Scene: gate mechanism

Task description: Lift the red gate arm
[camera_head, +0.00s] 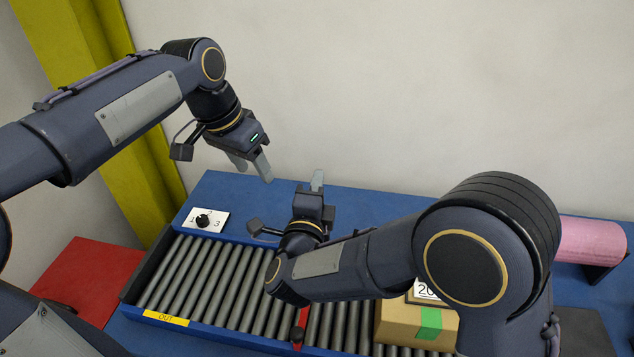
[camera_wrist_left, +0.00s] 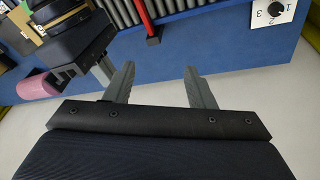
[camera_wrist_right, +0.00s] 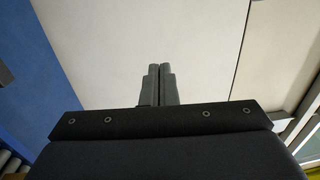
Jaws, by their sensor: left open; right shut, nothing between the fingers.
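The red gate arm (camera_head: 301,326) lies low across the roller conveyor, and my right arm hides much of it. Its red bar also shows at the top of the left wrist view (camera_wrist_left: 149,22). My right gripper (camera_head: 317,180) is shut and empty, above the blue table's back edge, beyond the gate arm. In the right wrist view its fingers (camera_wrist_right: 160,84) are together, with only wall and blue table around them. My left gripper (camera_head: 256,170) is open and empty, raised above the table's back edge, left of the right gripper. Its fingers (camera_wrist_left: 158,85) are spread apart.
A dial plate with a black knob (camera_head: 205,220) sits at the conveyor's back left. A cardboard box with green tape (camera_head: 400,325) stands on the rollers right of the gate arm. A pink cylinder (camera_head: 592,239) lies at the right. A red surface (camera_head: 90,280) is at the left.

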